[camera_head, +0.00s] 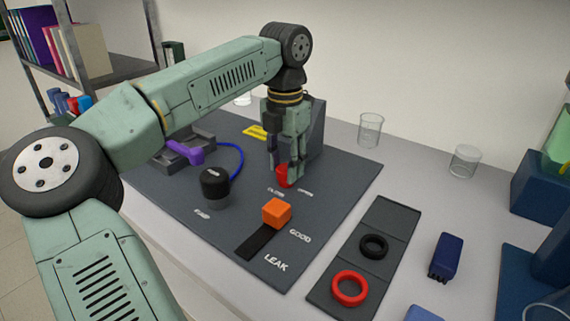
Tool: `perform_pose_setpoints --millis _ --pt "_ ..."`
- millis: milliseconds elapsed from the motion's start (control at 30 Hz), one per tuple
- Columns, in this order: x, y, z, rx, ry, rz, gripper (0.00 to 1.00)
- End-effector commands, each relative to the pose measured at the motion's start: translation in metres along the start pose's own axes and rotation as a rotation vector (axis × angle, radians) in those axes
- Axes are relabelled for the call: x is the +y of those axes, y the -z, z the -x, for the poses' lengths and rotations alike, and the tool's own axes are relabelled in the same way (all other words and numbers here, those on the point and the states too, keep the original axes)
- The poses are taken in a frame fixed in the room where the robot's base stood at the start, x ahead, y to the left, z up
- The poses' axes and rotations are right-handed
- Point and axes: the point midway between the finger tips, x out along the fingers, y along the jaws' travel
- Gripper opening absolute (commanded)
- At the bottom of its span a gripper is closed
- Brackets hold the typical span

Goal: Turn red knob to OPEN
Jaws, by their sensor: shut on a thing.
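The red knob (282,176) stands on the dark grey rig panel (335,195), behind the orange block. My gripper (286,172) points down from above and is shut on the red knob, with its fingers covering part of it. White lettering lies on the panel just in front of the knob, with one label to the left and one to the right. The labels are small, and I cannot tell which way the knob is turned.
A black-capped pump knob (215,183) and a purple lever (186,152) are left of my gripper. An orange block (277,212) sits in front. A tray (385,220) with black and red rings is at right. Glass beakers (370,130) stand behind.

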Motion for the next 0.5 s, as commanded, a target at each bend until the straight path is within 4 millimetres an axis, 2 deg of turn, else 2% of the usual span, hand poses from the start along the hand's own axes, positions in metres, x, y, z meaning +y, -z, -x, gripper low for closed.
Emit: perform_pose_setpoints --millis 500 --pt "0.0003 0.001 -0.0006 0.003 0.0 0.069 0.08"
